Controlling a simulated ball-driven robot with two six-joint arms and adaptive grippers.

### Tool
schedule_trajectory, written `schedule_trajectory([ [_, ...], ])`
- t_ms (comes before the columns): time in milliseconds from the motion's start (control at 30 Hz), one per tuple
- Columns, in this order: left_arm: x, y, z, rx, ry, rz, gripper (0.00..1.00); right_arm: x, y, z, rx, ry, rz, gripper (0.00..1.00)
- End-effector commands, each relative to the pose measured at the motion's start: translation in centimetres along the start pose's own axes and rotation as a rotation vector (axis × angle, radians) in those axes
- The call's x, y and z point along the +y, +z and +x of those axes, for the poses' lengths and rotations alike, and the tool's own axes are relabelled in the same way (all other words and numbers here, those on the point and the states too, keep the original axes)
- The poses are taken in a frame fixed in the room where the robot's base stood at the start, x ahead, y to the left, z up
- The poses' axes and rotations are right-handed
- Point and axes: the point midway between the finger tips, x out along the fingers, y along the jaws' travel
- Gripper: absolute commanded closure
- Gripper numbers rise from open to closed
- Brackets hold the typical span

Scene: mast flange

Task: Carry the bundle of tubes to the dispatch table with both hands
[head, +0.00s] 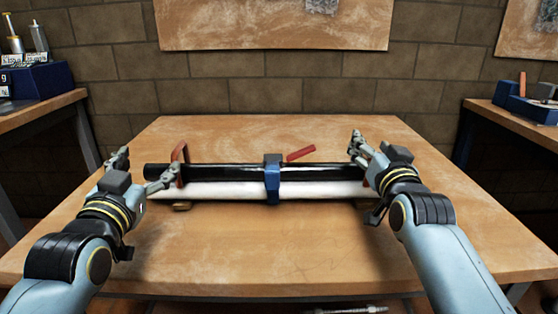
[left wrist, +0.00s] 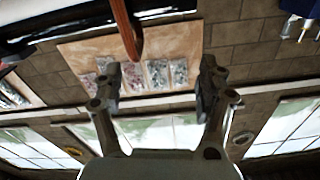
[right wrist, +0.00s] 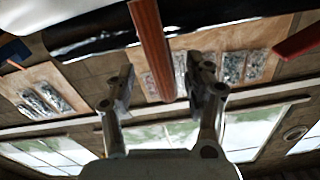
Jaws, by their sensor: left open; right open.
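The bundle of tubes lies across the wooden table (head: 300,250). A black tube (head: 225,172) lies behind a white tube (head: 225,190), with a blue clamp (head: 272,180) around the middle and a red lever (head: 301,154) sticking out to the right. A red handle (head: 180,152) stands at the left end; it also shows in the left wrist view (left wrist: 127,30). My open left gripper (head: 143,170) is beside it. My open right gripper (head: 362,154) is at the right end; in the right wrist view a red handle (right wrist: 150,40) reaches between its fingers. Neither gripper visibly grips a handle.
A small wooden block (head: 182,206) shows under the bundle's left end. Side benches with blue items stand at left (head: 40,105) and right (head: 515,118). The table is clear in front of and behind the bundle. A brick wall stands behind.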

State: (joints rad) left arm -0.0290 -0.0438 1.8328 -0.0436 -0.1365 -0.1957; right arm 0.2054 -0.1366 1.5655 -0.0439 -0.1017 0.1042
Motion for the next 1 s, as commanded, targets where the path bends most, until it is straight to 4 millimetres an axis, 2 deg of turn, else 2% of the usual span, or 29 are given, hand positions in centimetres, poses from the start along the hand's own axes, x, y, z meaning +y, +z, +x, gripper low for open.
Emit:
schedule_trajectory([
  [33, 0.0, 0.0, 0.0, 0.0, 0.0, 0.0, 0.26, 0.0, 0.0, 0.0, 0.0, 0.0, 0.0, 0.38],
  [133, 0.0, 0.0, 0.0, 0.0, 0.0, 0.0, 0.26, 0.0, 0.0, 0.0, 0.0, 0.0, 0.0, 0.26],
  [467, 0.0, 0.0, 0.0, 0.0, 0.0, 0.0, 0.26, 0.0, 0.1, -0.5, -0.001, 0.0, 0.0, 0.26],
  [800, 0.0, 0.0, 0.0, 0.0, 0.0, 0.0, 0.26, 0.0, 0.0, -6.0, 0.0, 0.001, 0.002, 0.26],
  [1000, 0.0, 0.0, 0.0, 0.0, 0.0, 0.0, 0.26, 0.0, 0.0, -7.5, 0.001, 0.0, 0.001, 0.26],
])
